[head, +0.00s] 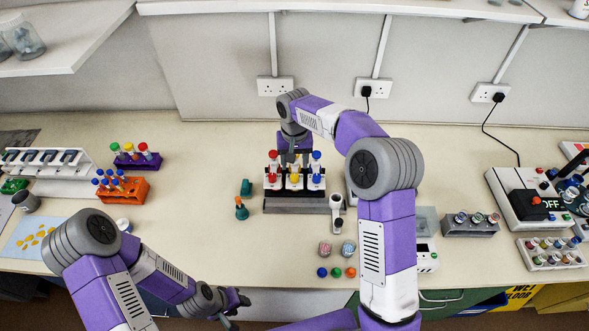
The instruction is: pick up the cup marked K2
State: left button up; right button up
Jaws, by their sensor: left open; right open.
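No K2 marking is readable at this size, so I cannot tell which item is the K2 cup. A dark rack (294,207) at mid-bench holds white items with red and blue tops (316,179). My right gripper (292,160) is open above the rack's middle, hiding part of what stands there; I cannot tell whether it touches anything. My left gripper (238,303) is open and empty at the bench's front edge, far from the rack. A grey cup-like container (26,201) stands at the far left, and a small white, blue-rimmed pot (123,225) beside my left arm.
A white pipette-like tool (337,212) and teal pieces (241,210) flank the rack. Small coloured balls (336,272) lie in front. Orange (122,190) and purple (138,161) tube racks stand left. A device (530,203) and grey rack (470,224) stand right. Bench behind the rack is clear.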

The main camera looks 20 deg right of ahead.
aim_at(348, 248)
jog(key=k, duration=1)
